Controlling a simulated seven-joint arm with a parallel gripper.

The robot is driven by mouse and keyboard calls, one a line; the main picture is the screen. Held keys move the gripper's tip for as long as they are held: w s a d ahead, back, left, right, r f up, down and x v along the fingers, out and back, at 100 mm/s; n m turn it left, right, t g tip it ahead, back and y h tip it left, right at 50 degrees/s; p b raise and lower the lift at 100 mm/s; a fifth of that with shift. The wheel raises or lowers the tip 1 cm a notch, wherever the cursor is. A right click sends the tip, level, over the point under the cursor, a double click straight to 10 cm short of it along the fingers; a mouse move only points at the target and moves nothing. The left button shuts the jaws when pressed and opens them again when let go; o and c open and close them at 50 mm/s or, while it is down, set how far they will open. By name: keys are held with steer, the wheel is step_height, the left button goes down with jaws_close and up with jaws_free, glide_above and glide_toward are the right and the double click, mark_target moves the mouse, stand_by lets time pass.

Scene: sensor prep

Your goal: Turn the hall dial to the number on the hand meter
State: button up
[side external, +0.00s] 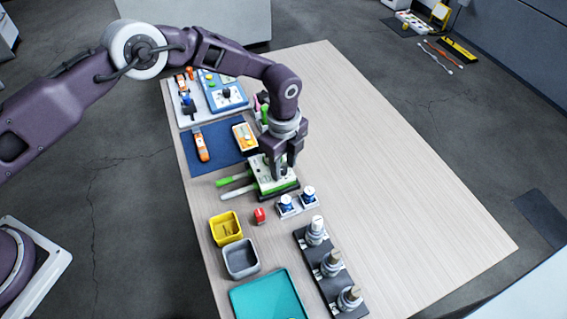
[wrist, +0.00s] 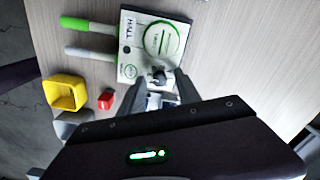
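The hall dial is on a white box (wrist: 128,72) marked "HALL", with a green ring and a small dark grey knob (wrist: 158,76) in the wrist view. In the side view the box (side external: 262,172) lies on the table, partly hidden by my gripper. My gripper (side external: 281,174) points down over it, its fingers apart. In the wrist view the gripper (wrist: 160,88) has a finger on each side of the knob; contact cannot be told. An orange handheld device (side external: 201,145) and a yellow-orange boxed device (side external: 244,138) lie on a blue mat; which is the hand meter, and its number, are unreadable.
Green and white handles (side external: 234,186) stick out left of the box. Nearby are a red block (side external: 260,216), a yellow bin (side external: 226,228), a grey bin (side external: 241,260), two blue-white knobs (side external: 297,201) and a dark rack (side external: 326,272). The table's right side (side external: 400,180) is clear.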

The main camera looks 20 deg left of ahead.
mark_target(284, 169)
step_height(284, 169, up, 7)
steer(key=shift+r, duration=0.1)
stand_by(0.5)
steer(key=s+a+r+n+t, duration=0.1)
steer(key=s+a+r+n, duration=0.2)
steer(key=r, duration=0.5)
steer(key=s+a+r+n+t, duration=0.1)
steer(key=s+a+r+n, duration=0.15)
steer(key=a+r, duration=0.35)
steer(key=s+a+r+n+t, duration=0.1)
steer(key=a+r+n, duration=0.2)
steer(key=r, duration=0.6)
steer(key=s+a+r+n, duration=0.6)
steer(key=s+a, duration=0.1)
steer(key=s, duration=0.3)
steer(key=s+a+f+n+t, duration=0.1)
steer(key=s+a+n, duration=0.1)
steer(key=s+n, duration=0.2)
steer(key=s+a+f+n+t, duration=0.1)
steer(key=s+a+n, duration=0.1)
steer(key=s, duration=0.8)
steer(key=shift+s+f+n+t, duration=0.2)
steer(key=shift+s+n+t, duration=0.1)
steer(key=shift+n, duration=0.55)
